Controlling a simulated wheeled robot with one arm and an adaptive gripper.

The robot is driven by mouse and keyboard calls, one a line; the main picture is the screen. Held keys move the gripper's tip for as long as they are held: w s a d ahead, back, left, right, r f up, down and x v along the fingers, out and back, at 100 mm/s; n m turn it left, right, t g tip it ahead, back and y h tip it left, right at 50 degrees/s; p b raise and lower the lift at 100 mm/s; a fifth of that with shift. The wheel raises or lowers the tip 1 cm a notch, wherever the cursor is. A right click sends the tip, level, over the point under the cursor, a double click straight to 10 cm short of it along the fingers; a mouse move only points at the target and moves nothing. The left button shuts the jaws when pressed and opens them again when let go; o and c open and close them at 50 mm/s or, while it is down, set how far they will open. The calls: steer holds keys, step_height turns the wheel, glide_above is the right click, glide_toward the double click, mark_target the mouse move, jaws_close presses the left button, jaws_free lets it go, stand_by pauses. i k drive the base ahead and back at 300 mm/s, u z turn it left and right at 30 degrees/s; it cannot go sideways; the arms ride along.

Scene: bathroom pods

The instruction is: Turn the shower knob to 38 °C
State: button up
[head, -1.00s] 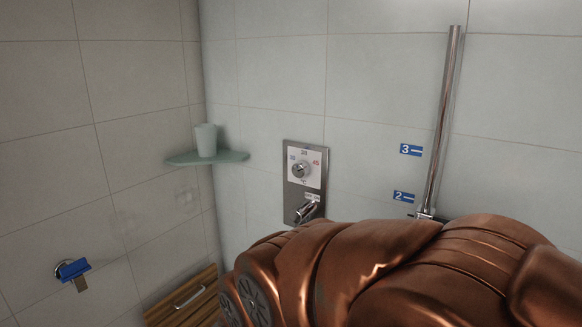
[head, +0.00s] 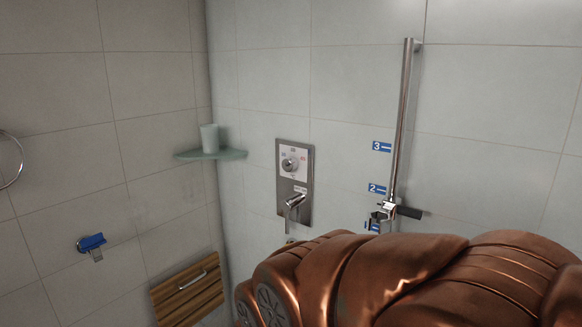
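The shower knob (head: 289,164) is a round metal dial on the white scale at the top of a steel wall panel (head: 308,205). The scale has small coloured numbers around the dial, too small to read now, so its exact setting cannot be told. A lever handle (head: 294,202) sits below it on the same panel. My copper-coloured arm fills the lower right of the head view, below and in front of the panel. My gripper is not in view.
A glass corner shelf (head: 212,154) holds a cup (head: 209,137). A vertical rail (head: 402,120) with a slider (head: 388,208) stands right of the panel, beside blue number labels (head: 382,147). A wooden slatted seat (head: 188,292) and a blue-topped fitting (head: 91,242) are at lower left.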

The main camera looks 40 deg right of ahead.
mark_target(290, 165)
steer(key=u, duration=1)
steer(key=i, duration=0.5)
steer(key=z, duration=0.5)
